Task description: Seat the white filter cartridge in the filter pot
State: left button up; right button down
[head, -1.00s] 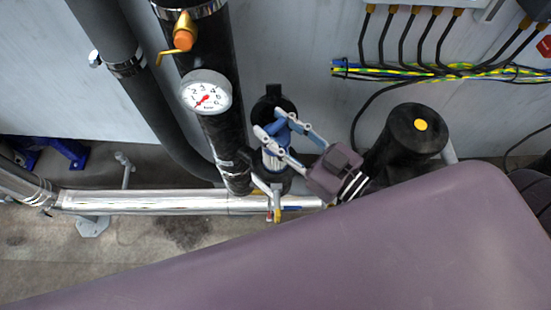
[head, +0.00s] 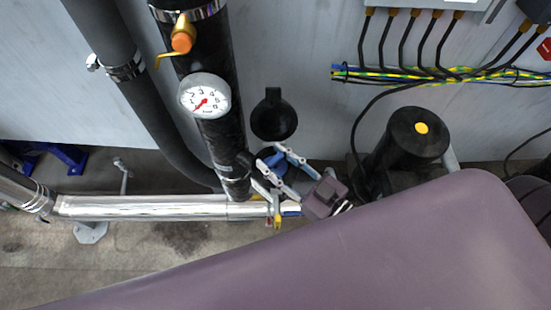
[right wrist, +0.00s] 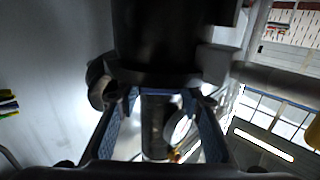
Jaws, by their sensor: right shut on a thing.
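My right gripper (head: 276,168) is low at the foot of the black gauge pipe, its fingers shut on a blue-edged part. In the right wrist view, which looks upside down, this blue edge (right wrist: 158,92) shows between the fingertips; I take it for the cartridge's cap. The black filter pot (right wrist: 165,40) fills the top of that view, its rim right at the fingertips. No white cartridge body shows; it seems hidden in the pot. Whether the cap is fully down I cannot tell. A round black lid-like piece (head: 273,118) stands behind the gripper. My left gripper is not in view.
A pressure gauge (head: 205,95) sits on the black pipe left of the gripper. A silver pipe (head: 140,206) runs low along the wall. A black cylinder with a yellow dot (head: 415,135) stands to the right, below a cable bundle (head: 430,74).

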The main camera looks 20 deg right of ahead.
jog(key=c, duration=1.3)
grip_release()
jog(key=shift+f, duration=0.1)
jog(key=shift+b+v, duration=1.5)
jog(key=shift+v, duration=4.5)
